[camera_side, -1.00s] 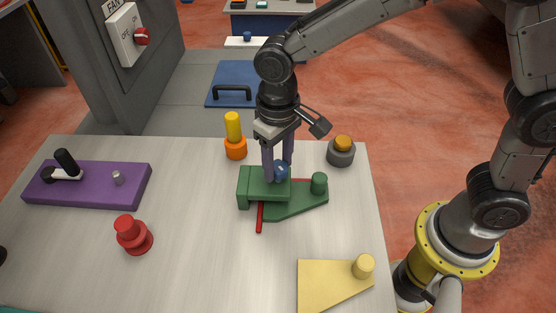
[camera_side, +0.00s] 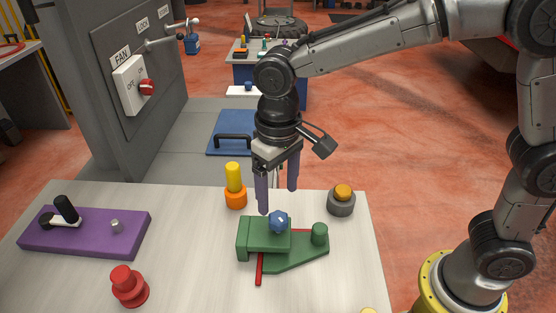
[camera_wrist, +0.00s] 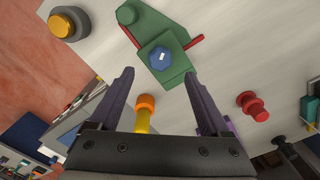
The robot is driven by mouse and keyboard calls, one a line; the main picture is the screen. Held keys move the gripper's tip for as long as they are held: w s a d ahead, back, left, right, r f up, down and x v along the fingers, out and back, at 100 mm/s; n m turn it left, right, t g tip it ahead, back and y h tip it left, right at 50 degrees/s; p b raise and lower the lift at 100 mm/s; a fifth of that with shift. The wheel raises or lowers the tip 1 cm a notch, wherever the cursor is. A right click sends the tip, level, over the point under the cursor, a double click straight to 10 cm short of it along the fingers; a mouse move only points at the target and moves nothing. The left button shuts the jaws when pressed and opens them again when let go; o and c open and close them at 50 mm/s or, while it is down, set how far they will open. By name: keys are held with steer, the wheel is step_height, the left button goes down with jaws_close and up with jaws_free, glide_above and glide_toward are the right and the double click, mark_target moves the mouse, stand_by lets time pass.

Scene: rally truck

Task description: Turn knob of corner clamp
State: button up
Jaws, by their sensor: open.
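The green corner clamp (camera_side: 300,256) lies on the light table, with a red bar (camera_side: 259,270) sticking out from under it. Its blue faceted knob (camera_side: 278,222) sits on top of the raised green block. In the wrist view the knob (camera_wrist: 161,58) shows a small white mark and lies beyond the fingertips, between their lines. My gripper (camera_side: 278,200) is open and empty, pointing down, with its fingertips above and just behind the knob. In the wrist view the two dark fingers (camera_wrist: 160,74) are wide apart, and neither touches the knob.
An orange and yellow peg (camera_side: 234,188) stands left of my gripper. A grey and orange button (camera_side: 342,200) stands to the right. A red knob piece (camera_side: 128,286) and a purple board (camera_side: 85,234) are on the left. The table between them is clear.

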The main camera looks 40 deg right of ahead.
mark_target(278, 217)
step_height(278, 217, up, 8)
steer(key=shift+f, duration=0.2)
stand_by(0.9)
step_height(278, 217, down, 14)
steer(key=n, duration=1.8)
steer(key=shift+f, duration=0.15)
jaws_close()
